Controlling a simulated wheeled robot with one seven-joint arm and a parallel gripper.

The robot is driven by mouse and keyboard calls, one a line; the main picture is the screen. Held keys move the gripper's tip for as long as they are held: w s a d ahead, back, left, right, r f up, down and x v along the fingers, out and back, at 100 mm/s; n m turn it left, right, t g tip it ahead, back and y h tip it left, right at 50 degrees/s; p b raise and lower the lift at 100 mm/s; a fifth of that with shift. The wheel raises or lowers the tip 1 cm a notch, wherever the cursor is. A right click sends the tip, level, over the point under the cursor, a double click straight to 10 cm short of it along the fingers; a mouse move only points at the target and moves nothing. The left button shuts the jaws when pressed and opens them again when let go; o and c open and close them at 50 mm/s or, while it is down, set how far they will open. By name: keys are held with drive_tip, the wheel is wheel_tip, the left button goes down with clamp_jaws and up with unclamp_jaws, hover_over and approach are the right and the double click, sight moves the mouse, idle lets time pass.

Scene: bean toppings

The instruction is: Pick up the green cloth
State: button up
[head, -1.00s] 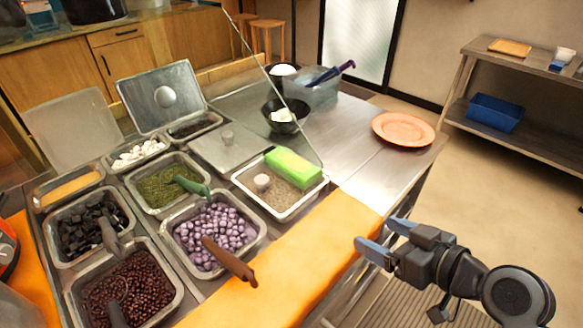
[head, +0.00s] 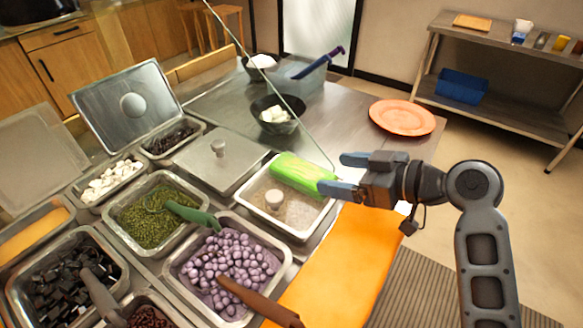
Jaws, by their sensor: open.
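My gripper (head: 340,174) is open at the right end of the cloth. Its two blue-grey fingers point left, one finger close to or over the cloth's right tip. I cannot tell whether they touch it. The cloth's right end is partly hidden by the near finger.
Steel containers of purple balls (head: 228,265) with a brown-handled scoop, and green topping (head: 150,215) with a green scoop, stand left. An orange mat (head: 340,265) lies along the counter's near edge. A pink plate (head: 402,117) and black bowl (head: 277,114) stand behind. A glass pane rises above the counter.

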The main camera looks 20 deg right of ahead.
sight(306, 170)
drive_tip(key=p+x, duration=0.1)
drive_tip(key=x, duration=0.6)
drive_tip(key=shift+w+a+f, duration=0.15)
drive_tip(key=shift+w+a, duration=0.05)
drive_tip(key=shift+a, duration=0.05)
drive_tip(key=c, duration=0.8)
